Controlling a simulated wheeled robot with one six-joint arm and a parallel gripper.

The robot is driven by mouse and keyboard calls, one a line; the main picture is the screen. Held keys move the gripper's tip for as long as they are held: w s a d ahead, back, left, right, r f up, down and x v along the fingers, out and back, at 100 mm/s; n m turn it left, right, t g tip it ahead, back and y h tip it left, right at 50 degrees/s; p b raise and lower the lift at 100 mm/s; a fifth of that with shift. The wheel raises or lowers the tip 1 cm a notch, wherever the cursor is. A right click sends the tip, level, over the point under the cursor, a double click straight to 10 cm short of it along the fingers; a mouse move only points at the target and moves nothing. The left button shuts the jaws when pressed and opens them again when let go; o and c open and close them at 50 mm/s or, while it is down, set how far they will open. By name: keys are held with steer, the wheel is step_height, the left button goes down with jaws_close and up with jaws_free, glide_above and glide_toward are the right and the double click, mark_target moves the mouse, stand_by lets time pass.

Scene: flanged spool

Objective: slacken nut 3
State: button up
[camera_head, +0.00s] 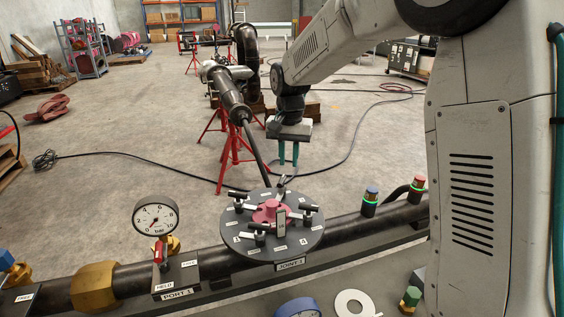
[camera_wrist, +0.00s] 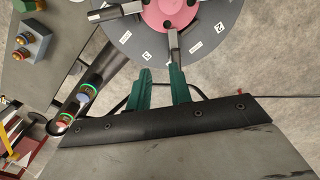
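A dark round flange (camera_head: 302,238) labelled JOINT 1 sits on the pipe, with a pink hub (camera_head: 270,211) at its middle. Several nuts with bar handles stand around its rim, among them a front one (camera_head: 259,236), a left one (camera_head: 238,205) and a right one (camera_head: 308,210). Small white tags mark the rim; I cannot surely read which nut is 3. My gripper (camera_head: 289,155) is beyond the flange, pointing down, its teal fingers apart and empty. In the wrist view the fingers (camera_wrist: 160,76) are short of the flange (camera_wrist: 140,48) and a grey bar handle (camera_wrist: 173,47) near its edge.
A pressure gauge (camera_head: 155,217) stands on the pipe to the left. Two lit buttons, blue (camera_head: 370,200) and red (camera_head: 417,190), stand to the right. A long pipe (camera_head: 233,95) on red stands (camera_head: 231,160) lies behind. Concrete floor is open at the left.

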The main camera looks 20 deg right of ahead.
glide_above(282, 179)
step_height(282, 179, down, 4)
steer(key=shift+r+m, duration=0.1)
steer(key=shift+m, duration=0.3)
step_height(282, 179, down, 6)
steer(key=shift+f, duration=0.25)
steer(key=shift+w+f+n, duration=0.15)
steer(key=shift+f+n, duration=0.2)
steer(key=shift+n, duration=0.05)
steer(key=shift+r+n, duration=0.15)
steer(key=shift+n, duration=0.75)
steer(key=n, duration=1.9)
steer(key=shift+n, duration=0.3)
steer(key=shift+m, duration=1.4)
step_height(282, 179, up, 7)
